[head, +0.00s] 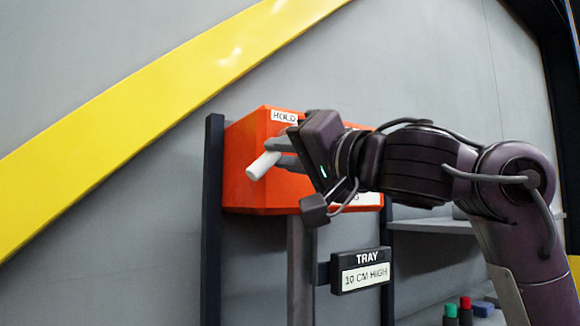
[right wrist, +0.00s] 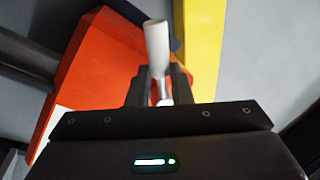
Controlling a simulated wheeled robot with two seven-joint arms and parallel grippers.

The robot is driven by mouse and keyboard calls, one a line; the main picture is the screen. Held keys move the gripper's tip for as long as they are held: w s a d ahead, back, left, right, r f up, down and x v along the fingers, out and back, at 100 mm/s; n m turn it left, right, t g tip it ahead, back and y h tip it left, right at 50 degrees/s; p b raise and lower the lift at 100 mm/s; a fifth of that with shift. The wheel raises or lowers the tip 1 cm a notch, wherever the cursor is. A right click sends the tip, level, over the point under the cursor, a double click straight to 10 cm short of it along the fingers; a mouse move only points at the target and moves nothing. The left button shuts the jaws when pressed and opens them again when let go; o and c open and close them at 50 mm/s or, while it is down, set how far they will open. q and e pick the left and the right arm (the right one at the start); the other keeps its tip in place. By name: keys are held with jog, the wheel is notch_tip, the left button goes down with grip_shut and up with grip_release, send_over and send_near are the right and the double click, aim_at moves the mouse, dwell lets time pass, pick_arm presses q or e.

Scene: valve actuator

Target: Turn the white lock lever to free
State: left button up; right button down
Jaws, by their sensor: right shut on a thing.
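The orange actuator box (head: 245,150) is mounted on dark posts, with a HOLD label (head: 284,116) at its top edge. The white lock lever (head: 262,166) sticks out in front of the box, its free end pointing down and left in the head view. My right gripper (head: 285,153) is at the front of the box with its fingers around the lever. In the right wrist view the lever (right wrist: 158,48) stands between the two dark fingers (right wrist: 158,88), which are shut on it. My gripper and wrist hide part of the box front and its other labels. My left gripper is not in view.
A sign reading TRAY, 10 CM HIGH (head: 361,270) hangs below the box. A grey shelf (head: 430,226) is behind my right arm. Green (head: 450,311) and red-capped (head: 466,304) items stand at the lower right. A yellow band (head: 150,105) crosses the grey wall.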

jog(key=shift+s+a+r+m, duration=0.15)
jog(key=shift+a+r+m, duration=0.05)
jog(key=shift+m, duration=0.6)
jog(key=shift+t, duration=0.3)
jog(key=c, duration=1.3)
grip_release()
jog(key=b+v, duration=0.4)
jog(key=v, duration=0.4)
jog(key=shift+b, duration=0.3)
